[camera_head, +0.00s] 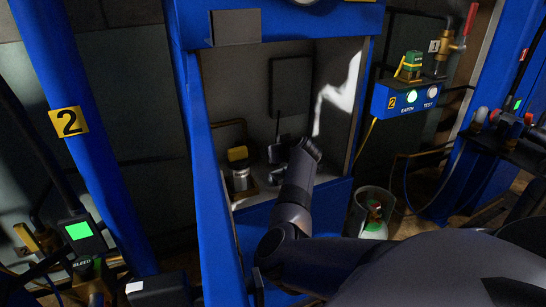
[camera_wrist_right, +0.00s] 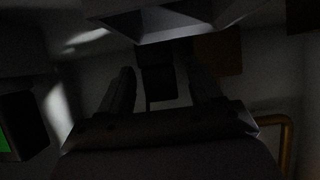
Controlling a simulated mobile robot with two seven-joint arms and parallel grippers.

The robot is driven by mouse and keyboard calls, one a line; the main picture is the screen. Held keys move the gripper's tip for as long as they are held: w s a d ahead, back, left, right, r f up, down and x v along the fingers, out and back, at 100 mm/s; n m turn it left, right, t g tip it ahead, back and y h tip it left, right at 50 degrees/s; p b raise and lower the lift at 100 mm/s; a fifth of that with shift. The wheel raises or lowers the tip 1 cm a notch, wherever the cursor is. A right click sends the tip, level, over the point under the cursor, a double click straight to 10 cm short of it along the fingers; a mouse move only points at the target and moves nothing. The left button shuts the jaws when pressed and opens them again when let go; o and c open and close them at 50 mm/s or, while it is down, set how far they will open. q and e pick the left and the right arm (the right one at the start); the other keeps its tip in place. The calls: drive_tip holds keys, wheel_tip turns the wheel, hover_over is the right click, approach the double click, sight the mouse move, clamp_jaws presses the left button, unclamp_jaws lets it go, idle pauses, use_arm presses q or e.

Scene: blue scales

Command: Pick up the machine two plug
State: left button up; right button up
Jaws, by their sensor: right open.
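No part is clearly labelled as the machine two plug. A green-and-yellow plug-like piece (camera_head: 411,65) stands on the blue box marked 2 (camera_head: 393,102), right of the cabinet. A yellow-topped metal cylinder (camera_head: 239,168) stands inside the blue-framed cabinet, at its lower left. My right arm reaches into this cabinet, and its end is right of the cylinder, apart from it. In the right wrist view my right gripper (camera_wrist_right: 164,82) is open, with a dark block (camera_wrist_right: 157,80) showing between and beyond its fingers. I cannot tell what this block is. My left gripper is not in view.
The blue cabinet frame (camera_head: 214,200) closely borders my right arm. A blue post marked 2 (camera_head: 85,150) stands at left, near a green-lit device (camera_head: 79,230). A red-handled valve (camera_head: 462,35) is at the upper right. A pale cylinder (camera_head: 374,226) stands beside the cabinet.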

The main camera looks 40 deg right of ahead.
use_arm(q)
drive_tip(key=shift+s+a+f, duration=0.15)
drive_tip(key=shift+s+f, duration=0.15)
use_arm(e)
drive_tip(key=c, duration=1)
